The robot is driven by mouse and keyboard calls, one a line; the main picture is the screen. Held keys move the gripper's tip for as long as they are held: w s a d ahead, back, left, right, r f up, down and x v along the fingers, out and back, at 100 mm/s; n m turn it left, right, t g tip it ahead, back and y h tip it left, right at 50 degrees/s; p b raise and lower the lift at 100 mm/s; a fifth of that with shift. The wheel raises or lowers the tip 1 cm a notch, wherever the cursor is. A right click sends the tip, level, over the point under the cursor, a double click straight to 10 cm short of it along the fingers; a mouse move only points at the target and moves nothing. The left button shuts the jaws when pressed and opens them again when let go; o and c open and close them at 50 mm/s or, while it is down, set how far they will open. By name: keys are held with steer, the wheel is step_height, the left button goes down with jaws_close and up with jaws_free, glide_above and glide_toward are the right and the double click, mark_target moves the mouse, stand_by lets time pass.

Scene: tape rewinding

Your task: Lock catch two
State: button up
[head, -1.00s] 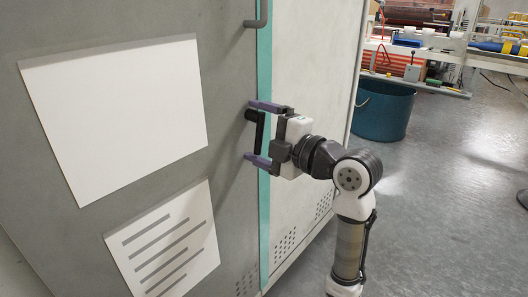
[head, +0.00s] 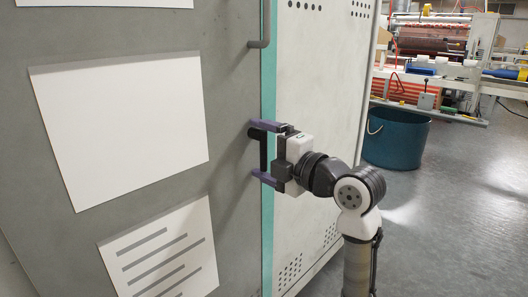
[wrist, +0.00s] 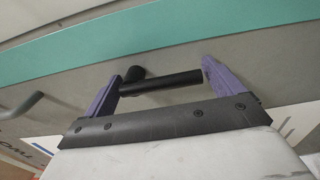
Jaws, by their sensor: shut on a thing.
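A black lever catch (head: 263,150) is on the grey cabinet door beside the teal edge strip. No number shows on it, so I cannot tell from a label that it is catch two. My gripper (head: 259,151) has one purple finger at the upper end of the lever and one at the lower end. In the wrist view the catch (wrist: 165,83) spans between the two fingers of my gripper (wrist: 160,82), with its round pivot near the left finger. The gripper is shut on the lever lengthwise. The finger contact points are partly hidden in the head view.
A grey bar handle (head: 265,25) is higher on the grey door (head: 228,90). White sheets (head: 125,130) are on the door. A pale side panel (head: 315,100) is right of the teal strip (head: 268,85). A teal bucket (head: 397,137) stands behind, with open floor to the right.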

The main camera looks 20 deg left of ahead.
steer(key=o, duration=1.1)
steer(key=shift+c, duration=0.2)
steer(key=shift+d, duration=0.1)
steer(key=p+v, duration=0.1)
steer(key=v, duration=1.2)
steer(key=shift+d, duration=0.25)
steer(key=shift+s, duration=0.15)
